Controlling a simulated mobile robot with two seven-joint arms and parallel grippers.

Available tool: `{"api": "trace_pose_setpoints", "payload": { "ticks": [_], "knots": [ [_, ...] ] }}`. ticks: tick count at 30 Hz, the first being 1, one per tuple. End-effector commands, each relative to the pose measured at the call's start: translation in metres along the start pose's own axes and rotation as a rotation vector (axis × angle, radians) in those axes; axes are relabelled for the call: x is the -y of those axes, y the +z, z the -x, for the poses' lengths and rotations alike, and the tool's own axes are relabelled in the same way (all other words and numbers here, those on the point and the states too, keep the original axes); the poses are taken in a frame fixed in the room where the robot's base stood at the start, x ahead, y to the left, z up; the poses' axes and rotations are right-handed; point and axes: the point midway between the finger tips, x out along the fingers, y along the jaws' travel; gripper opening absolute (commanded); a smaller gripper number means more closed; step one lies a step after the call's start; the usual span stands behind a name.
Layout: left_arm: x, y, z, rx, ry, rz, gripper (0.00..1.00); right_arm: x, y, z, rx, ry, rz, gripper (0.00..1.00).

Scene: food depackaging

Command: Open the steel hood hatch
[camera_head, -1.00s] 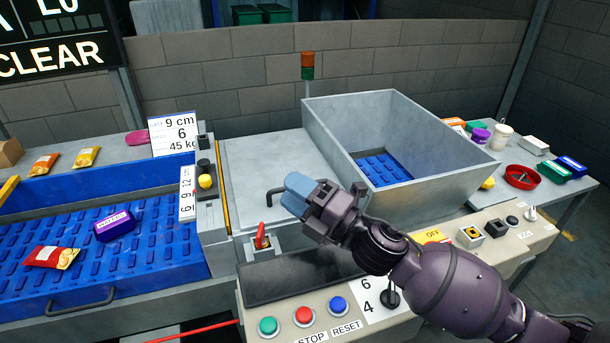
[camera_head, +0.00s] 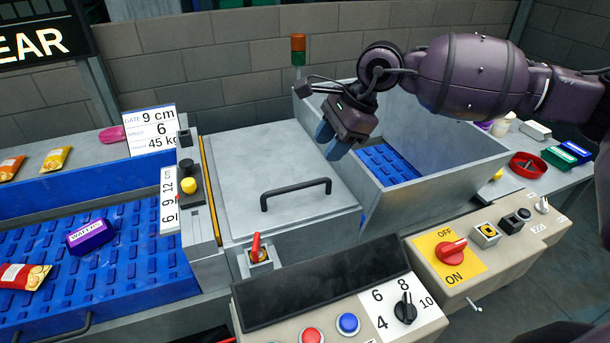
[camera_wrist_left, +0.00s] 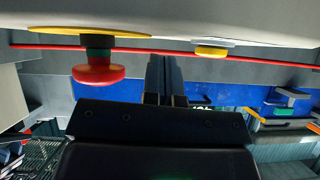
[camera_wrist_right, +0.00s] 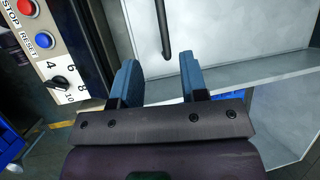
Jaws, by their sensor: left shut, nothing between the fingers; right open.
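The steel hood hatch (camera_head: 265,155) is a flat grey lid lying closed between the blue conveyor and the steel bin. Its black bar handle (camera_head: 296,192) runs along the near part of the lid. My right gripper (camera_head: 332,142) is open and empty, above and behind the handle, by the lid's right side and the bin's left wall. In the right wrist view the handle (camera_wrist_right: 164,28) shows ahead of the open fingers (camera_wrist_right: 160,80), not between them. My left gripper (camera_wrist_left: 165,82) is shut and empty in the left wrist view; the head view does not show it.
The steel bin (camera_head: 440,165) stands right of the lid. A red lever switch (camera_head: 257,247) sits at the lid's near left corner. Control panels with buttons and a red rotary switch (camera_head: 452,251) lie in front. A red mushroom button (camera_wrist_left: 97,73) is near my left gripper.

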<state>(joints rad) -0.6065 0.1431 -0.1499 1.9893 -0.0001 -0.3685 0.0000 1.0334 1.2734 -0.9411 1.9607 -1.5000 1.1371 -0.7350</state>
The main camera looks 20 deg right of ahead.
Motion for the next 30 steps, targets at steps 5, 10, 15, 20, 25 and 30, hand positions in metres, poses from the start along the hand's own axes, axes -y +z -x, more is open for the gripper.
{"api": "trace_pose_setpoints", "payload": {
  "ticks": [5, 10, 15, 20, 25, 30],
  "knots": [
    [0.000, -0.001, -0.001, -0.003, 0.001, 0.000, 0.00, 0.002, -0.005, -0.006, -0.026, -0.002, 0.008, 0.40],
    [0.000, -0.003, -0.002, -0.005, 0.001, -0.001, 0.00, 0.001, -0.004, -0.031, -0.023, 0.000, 0.008, 0.40],
    [0.000, -0.003, -0.002, -0.006, 0.001, -0.001, 0.00, 0.002, -0.005, -0.061, -0.022, 0.000, 0.006, 0.40],
    [-0.001, -0.003, -0.003, -0.007, 0.002, -0.001, 0.00, 0.002, -0.006, -0.085, -0.021, 0.000, 0.006, 0.40],
    [-0.001, -0.003, -0.003, -0.007, 0.002, -0.001, 0.00, 0.002, -0.006, -0.100, -0.022, -0.002, 0.006, 0.40],
    [-0.001, -0.003, -0.003, -0.007, 0.002, -0.001, 0.00, 0.002, -0.006, -0.105, -0.021, -0.002, 0.006, 0.40]
  ]
}}
